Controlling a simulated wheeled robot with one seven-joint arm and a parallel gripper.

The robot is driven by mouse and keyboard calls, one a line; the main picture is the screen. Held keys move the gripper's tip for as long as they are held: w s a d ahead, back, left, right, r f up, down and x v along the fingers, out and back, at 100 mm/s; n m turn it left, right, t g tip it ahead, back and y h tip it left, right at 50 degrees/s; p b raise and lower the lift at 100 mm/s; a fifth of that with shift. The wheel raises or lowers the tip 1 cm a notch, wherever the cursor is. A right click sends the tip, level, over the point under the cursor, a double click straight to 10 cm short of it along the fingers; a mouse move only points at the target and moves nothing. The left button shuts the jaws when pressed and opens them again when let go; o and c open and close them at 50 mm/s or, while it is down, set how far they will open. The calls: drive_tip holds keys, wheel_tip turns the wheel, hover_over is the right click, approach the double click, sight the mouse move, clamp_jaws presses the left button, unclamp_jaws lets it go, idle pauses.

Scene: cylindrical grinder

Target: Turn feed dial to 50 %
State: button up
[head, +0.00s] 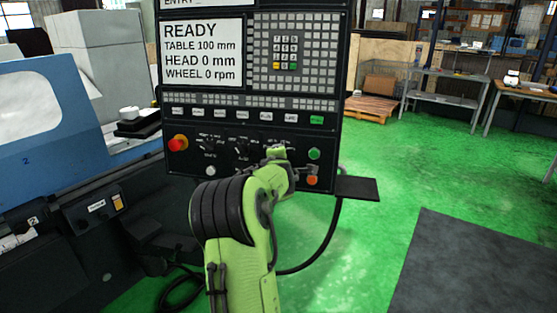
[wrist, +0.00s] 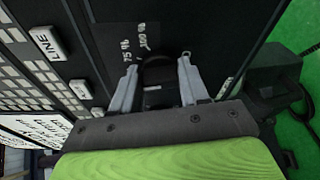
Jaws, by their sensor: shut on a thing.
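The dial (wrist: 157,66) is a dark round knob on the black panel in the wrist view. Small white percent labels, one like 75 % and one like 100 %, stand beside it. My gripper (wrist: 157,72) has its two grey fingers shut on the dial, one on each side. In the head view my gripper (head: 279,155) is at the lower right of the control panel (head: 190,185) and hides the dial. I cannot tell which mark the dial points to.
A red stop button (head: 178,143), a green button (head: 314,154) and an orange button (head: 312,180) sit on the panel. The screen (head: 202,50) reads READY. A dark shelf (head: 357,188) sticks out at the right. Green floor is open beyond.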

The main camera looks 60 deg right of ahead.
drive_tip(key=shift+n, duration=0.6)
drive_tip(key=o, duration=1)
drive_tip(key=shift+o, duration=0.2)
drive_tip(key=shift+a+r, duration=0.1)
drive_tip(key=v, duration=1.5)
drive_tip(key=shift+a+r+b, duration=0.25)
drive_tip(key=shift+r+b, duration=0.05)
drive_tip(key=shift+r, duration=0.05)
